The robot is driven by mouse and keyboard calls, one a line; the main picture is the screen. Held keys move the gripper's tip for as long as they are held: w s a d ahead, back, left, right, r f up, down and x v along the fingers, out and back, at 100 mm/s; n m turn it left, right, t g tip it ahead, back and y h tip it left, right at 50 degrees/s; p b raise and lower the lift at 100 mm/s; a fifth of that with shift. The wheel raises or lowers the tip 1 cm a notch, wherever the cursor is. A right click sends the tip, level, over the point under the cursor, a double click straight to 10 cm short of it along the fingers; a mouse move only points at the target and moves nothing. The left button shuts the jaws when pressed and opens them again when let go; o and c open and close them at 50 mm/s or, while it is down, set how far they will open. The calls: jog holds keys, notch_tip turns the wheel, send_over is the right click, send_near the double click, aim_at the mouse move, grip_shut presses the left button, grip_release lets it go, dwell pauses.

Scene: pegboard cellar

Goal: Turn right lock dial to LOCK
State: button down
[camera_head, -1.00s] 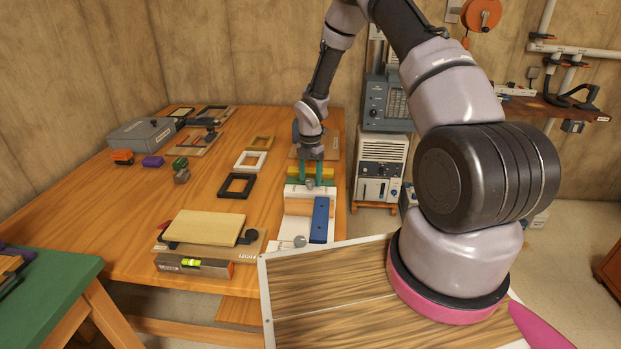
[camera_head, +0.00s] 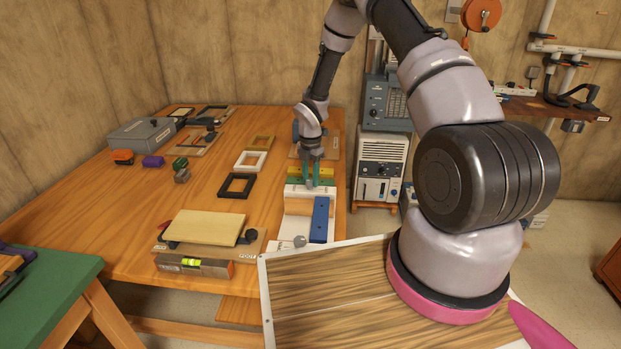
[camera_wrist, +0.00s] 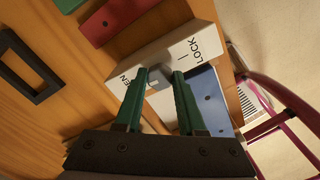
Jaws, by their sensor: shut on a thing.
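The white lock fixture (camera_head: 297,208) stands near the right edge of the wooden table. In the wrist view its white face (camera_wrist: 170,46) shows LOCK with a tick mark at the right and part of OPEN at the left. The grey dial (camera_wrist: 155,74) sits between these labels. My gripper (camera_wrist: 161,72) has its green fingers shut on the dial; in the head view it comes down from above at the far end of the fixture. The fingers partly hide the dial, so I cannot tell its exact pointing. A second grey knob (camera_head: 300,241) is at the near end.
A blue bar (camera_head: 320,220) lies along the fixture's right side. Yellow and green blocks stand just behind it. A black frame (camera_head: 236,186) and a board with a pale panel (camera_head: 205,227) lie to the left. The table's right edge is close by.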

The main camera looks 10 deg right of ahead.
jog(key=m, duration=2.7)
jog(key=shift+a+m, duration=0.1)
jog(key=shift+m, duration=0.2)
jog(key=m, duration=0.4)
jog(key=shift+m, duration=1.7)
